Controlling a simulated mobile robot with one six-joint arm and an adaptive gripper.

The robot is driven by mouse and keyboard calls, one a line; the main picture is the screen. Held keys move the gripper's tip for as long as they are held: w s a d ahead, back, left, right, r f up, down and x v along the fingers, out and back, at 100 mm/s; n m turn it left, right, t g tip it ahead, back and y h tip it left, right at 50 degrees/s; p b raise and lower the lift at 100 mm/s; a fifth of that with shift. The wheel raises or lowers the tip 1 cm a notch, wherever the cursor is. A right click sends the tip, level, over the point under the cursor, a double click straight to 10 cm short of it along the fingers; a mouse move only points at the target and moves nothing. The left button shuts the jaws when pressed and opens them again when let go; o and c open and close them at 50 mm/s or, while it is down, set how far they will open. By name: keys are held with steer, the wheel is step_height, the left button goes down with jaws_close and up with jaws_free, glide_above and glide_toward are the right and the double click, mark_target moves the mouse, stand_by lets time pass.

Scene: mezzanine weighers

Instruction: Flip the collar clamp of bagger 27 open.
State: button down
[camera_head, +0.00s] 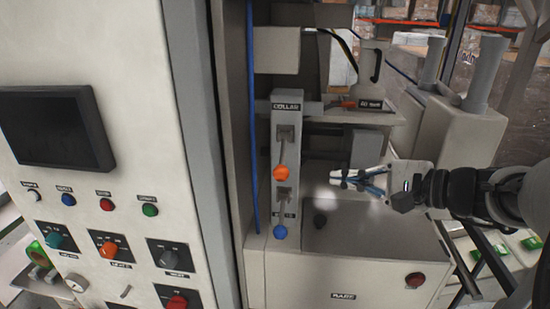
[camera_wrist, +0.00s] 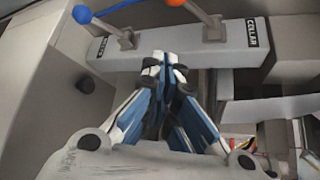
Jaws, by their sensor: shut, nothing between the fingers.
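The collar clamp is a lever with an orange knob (camera_head: 280,172) on a grey upright bar (camera_head: 286,120), below a plate reading COLLAR. The lever hangs down, with the knob at its lower end. In the wrist view the orange knob (camera_wrist: 177,2) is cut by the top edge, right of centre. My gripper (camera_head: 338,179) is to the right of the lever and apart from it. Its blue and white fingers (camera_wrist: 165,62) are closed together and empty, pointing toward the bar between the two levers. No bagger number 27 is readable.
A second lever with a blue knob (camera_head: 280,232) sits lower on the same bar. A control panel (camera_head: 110,190) with buttons and knobs stands left. A dark knob (camera_head: 320,220) and a red button (camera_head: 415,280) are on the lower housing. Open space lies between my gripper and the bar.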

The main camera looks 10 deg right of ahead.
mark_target(282, 160)
steer(key=w+a+f, duration=0.1)
steer(key=w+a, duration=0.4)
steer(key=a, duration=0.3)
steer(key=shift+f+b, duration=0.15)
steer(key=shift+b, duration=0.3)
steer(key=shift+s+p, duration=0.1)
steer(key=shift+p, duration=0.2)
steer(key=shift+s+a+r+g+p, duration=0.15)
steer(key=shift+r+g+p, duration=0.15)
steer(key=shift+p, duration=0.3)
